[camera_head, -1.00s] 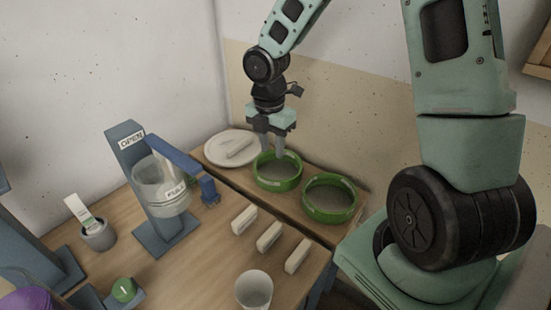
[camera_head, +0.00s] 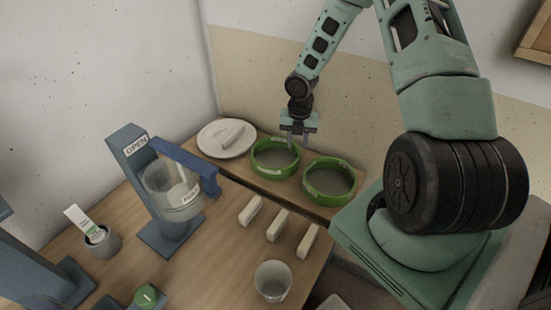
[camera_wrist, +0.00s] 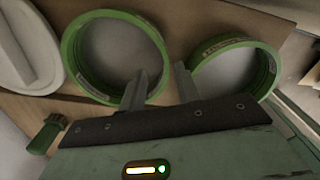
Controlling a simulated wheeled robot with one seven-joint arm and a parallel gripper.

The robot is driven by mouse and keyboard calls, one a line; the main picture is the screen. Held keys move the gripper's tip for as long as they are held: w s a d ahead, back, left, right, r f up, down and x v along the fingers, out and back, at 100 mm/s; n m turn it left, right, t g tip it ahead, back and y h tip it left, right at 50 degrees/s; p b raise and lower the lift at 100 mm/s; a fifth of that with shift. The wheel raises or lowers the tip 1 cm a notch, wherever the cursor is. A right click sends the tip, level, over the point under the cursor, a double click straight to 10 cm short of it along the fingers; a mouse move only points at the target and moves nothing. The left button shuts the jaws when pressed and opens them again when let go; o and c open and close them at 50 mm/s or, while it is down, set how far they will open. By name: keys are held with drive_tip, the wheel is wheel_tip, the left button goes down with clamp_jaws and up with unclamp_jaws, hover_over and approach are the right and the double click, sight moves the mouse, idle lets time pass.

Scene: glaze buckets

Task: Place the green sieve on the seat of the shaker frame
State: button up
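Two green sieves with grey mesh sit side by side on the back ledge, the left sieve (camera_head: 256,165) and the right sieve (camera_head: 309,187). Both show in the wrist view, left (camera_wrist: 68,60) and right (camera_wrist: 262,90). My gripper (camera_head: 298,143) is open and empty, pointing down near the gap between the sieves. In the wrist view its fingers (camera_wrist: 163,82) overlap the near rims of both; contact cannot be told. A blue-grey frame (camera_head: 125,165) labelled OPEN holds a clear bucket (camera_head: 180,205). Another blue-grey frame (camera_head: 30,260) is cut off at left. I cannot tell which is the shaker frame.
A white round plate (camera_head: 210,143) with a pale bar lies left of the sieves. Several pale bars (camera_head: 277,226) and a white cup (camera_head: 272,281) stand in front. Table is clear between the bars and bucket.

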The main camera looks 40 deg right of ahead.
sight(297, 157)
drive_tip(key=shift+s+d+f+p, duration=0.1)
drive_tip(key=shift+f+p, duration=0.15)
drive_tip(key=shift+f, duration=1.5)
drive_tip(key=shift+s+f+p, duration=0.1)
drive_tip(key=shift+f+p, duration=0.15)
drive_tip(key=shift+f, duration=1.5)
clamp_jaws()
